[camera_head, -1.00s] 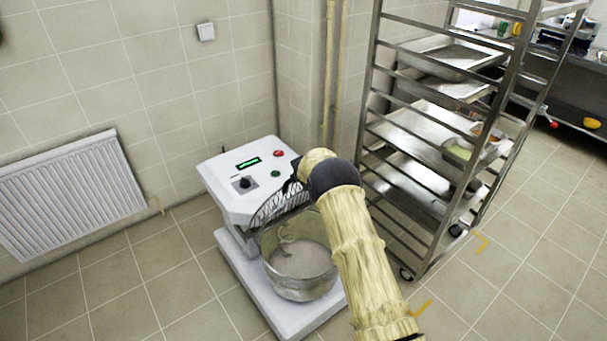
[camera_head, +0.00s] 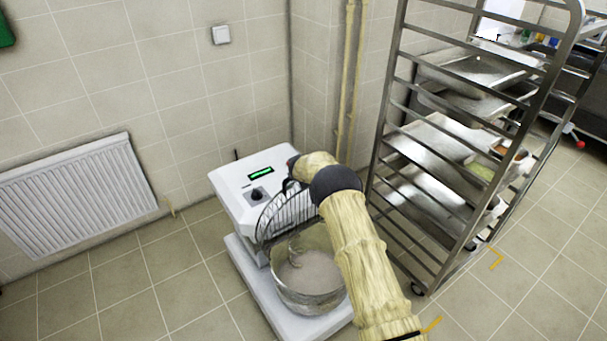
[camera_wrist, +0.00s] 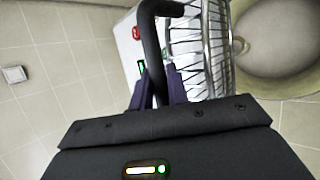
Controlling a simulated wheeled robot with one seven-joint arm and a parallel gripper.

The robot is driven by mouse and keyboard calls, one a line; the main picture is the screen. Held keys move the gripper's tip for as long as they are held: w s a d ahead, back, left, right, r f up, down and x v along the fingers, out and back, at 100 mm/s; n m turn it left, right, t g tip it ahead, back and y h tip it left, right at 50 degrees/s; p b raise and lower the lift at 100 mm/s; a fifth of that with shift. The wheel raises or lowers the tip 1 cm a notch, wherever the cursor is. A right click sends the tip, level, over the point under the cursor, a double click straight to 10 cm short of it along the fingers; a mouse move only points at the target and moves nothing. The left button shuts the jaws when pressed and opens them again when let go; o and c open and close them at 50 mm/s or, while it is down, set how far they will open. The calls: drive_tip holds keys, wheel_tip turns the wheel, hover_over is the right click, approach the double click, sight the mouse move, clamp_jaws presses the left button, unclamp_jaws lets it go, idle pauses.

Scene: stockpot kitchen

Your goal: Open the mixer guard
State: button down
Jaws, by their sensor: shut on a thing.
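The white mixer (camera_head: 232,190) stands by the wall. Its wire guard (camera_head: 283,212) is raised in front of the mixer head, and the bowl (camera_head: 312,298) below it shows open from above, with a hook inside. In the wrist view the guard's wires (camera_wrist: 215,45) run beside the fingers, with the bowl (camera_wrist: 275,45) to their right. My gripper (camera_wrist: 160,82) is shut on the guard's black handle (camera_wrist: 150,30), which passes between its fingers. In the head view my arm hides the gripper's fingers and part of the guard's right side.
A metal tray rack (camera_head: 383,165) stands close to the right of my arm. A white radiator (camera_head: 80,190) hangs on the wall at left. Pipes (camera_head: 350,90) run down the wall behind the mixer. The tiled floor (camera_head: 150,290) at left front is clear.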

drive_tip(key=shift+w+a, duration=0.1)
drive_tip(key=shift+w, duration=0.4)
drive_tip(key=shift+w+a, duration=0.1)
drive_tip(key=shift+a, duration=0.1)
